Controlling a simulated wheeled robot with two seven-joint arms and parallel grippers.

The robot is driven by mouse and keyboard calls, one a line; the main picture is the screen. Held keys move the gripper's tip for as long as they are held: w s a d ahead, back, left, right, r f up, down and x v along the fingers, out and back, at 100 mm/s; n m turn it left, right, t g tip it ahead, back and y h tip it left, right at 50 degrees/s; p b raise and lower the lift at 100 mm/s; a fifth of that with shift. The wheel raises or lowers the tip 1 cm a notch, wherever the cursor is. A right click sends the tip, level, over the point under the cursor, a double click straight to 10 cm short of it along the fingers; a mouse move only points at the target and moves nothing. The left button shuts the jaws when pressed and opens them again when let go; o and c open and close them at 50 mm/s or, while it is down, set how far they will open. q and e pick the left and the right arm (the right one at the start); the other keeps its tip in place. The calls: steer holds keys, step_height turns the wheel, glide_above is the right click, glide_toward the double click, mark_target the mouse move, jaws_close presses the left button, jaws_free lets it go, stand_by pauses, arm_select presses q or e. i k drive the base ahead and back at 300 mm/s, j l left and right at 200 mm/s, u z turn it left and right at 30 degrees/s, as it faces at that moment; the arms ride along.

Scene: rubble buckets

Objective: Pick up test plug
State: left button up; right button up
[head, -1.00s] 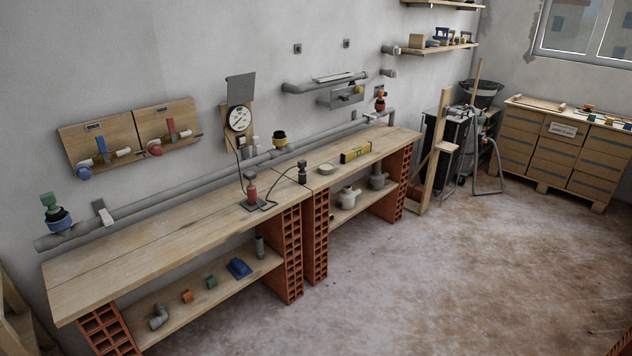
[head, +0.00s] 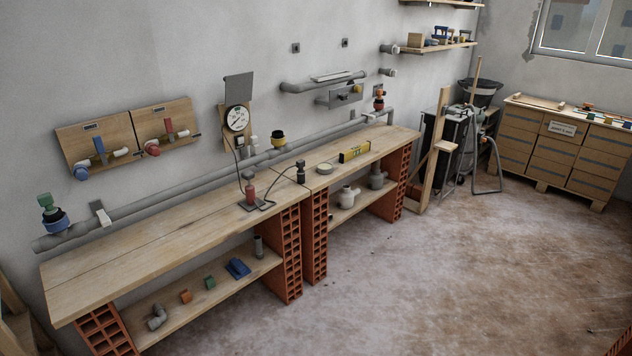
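A small dark plug-like piece (head: 301,172) stands upright on the wooden workbench (head: 150,255), at the front edge near the middle. It may be the test plug, but it is too small to tell for sure. A thin black hose runs from it to a red hand pump (head: 250,193) on a dark plate. A round pressure gauge (head: 236,119) hangs on the wall above, with a hose running down. Neither of my grippers is in view.
The bench carries a tape roll (head: 327,169) and a yellow level (head: 355,152). Several fittings, including a blue one (head: 238,268), lie on the lower shelf. A grey pipe (head: 180,197) runs along the wall. The floor (head: 440,270) before the bench is mostly clear.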

mark_target(300, 172)
steer(key=i+z, duration=0.15)
steer(key=i, duration=0.3)
steer(key=i+j+z, duration=0.1)
steer(key=i, duration=0.4)
steer(key=i+j+z, duration=0.15)
steer(key=i, duration=0.3)
steer(key=i+j+z, duration=0.1)
steer(key=i, duration=0.35)
steer(key=i+j+z, duration=0.15)
steer(key=i+j, duration=0.15)
steer(key=i, duration=0.15)
steer(key=i+j+z, duration=0.1)
steer(key=i+j, duration=0.15)
steer(key=i, duration=0.2)
